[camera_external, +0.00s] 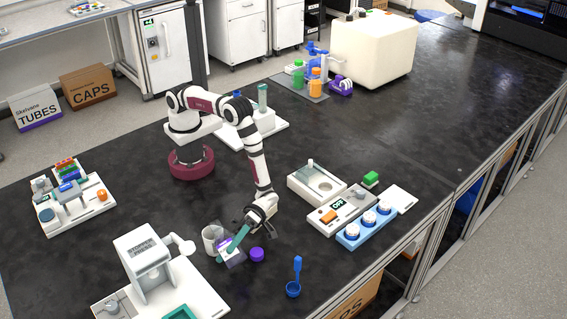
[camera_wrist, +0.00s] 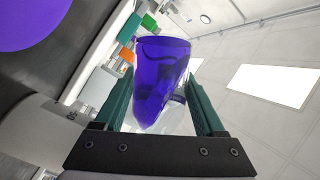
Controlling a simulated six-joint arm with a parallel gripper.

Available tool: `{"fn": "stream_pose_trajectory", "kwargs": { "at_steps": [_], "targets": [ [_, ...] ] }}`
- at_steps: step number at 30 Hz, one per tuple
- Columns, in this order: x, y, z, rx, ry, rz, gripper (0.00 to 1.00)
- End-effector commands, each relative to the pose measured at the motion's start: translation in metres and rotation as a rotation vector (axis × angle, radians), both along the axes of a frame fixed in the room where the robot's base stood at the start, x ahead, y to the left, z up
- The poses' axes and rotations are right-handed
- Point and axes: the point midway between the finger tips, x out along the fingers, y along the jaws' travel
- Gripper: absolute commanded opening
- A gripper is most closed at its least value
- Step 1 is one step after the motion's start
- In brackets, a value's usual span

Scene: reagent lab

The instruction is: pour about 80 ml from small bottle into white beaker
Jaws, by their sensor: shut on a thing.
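The small bottle (camera_wrist: 160,75) shows purple in the wrist view, with a clear part below. It is between the two teal fingers of my gripper (camera_wrist: 163,95), which is shut on it. In the external view my gripper (camera_external: 237,243) is low over the front of the bench, its teal finger slanting and hiding part of the bottle. The white beaker (camera_external: 209,239) stands just left of the gripper, partly behind it. The wrist view is strongly rolled. I cannot tell the bottle's exact tilt, its liquid level, or whether anything flows.
A purple cap (camera_external: 257,254) lies right of the gripper. A blue scoop (camera_external: 293,289) is nearer the front edge. A white machine (camera_external: 147,262) stands at front left. A balance (camera_external: 317,184), an OFF-display device (camera_external: 338,208) and a blue rack (camera_external: 366,228) are at right.

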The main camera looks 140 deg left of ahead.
Motion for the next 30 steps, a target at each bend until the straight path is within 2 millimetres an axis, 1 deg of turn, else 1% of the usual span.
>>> {"fn": "stream_pose_trajectory", "kwargs": {
  "at_steps": [12, 30],
  "targets": [
    [0.003, 0.0, 0.01, -0.008, -0.153, 0.0, 0.05],
    [0.001, 0.0, 0.019, -0.014, -0.256, 0.001, 0.05]
  ]
}}
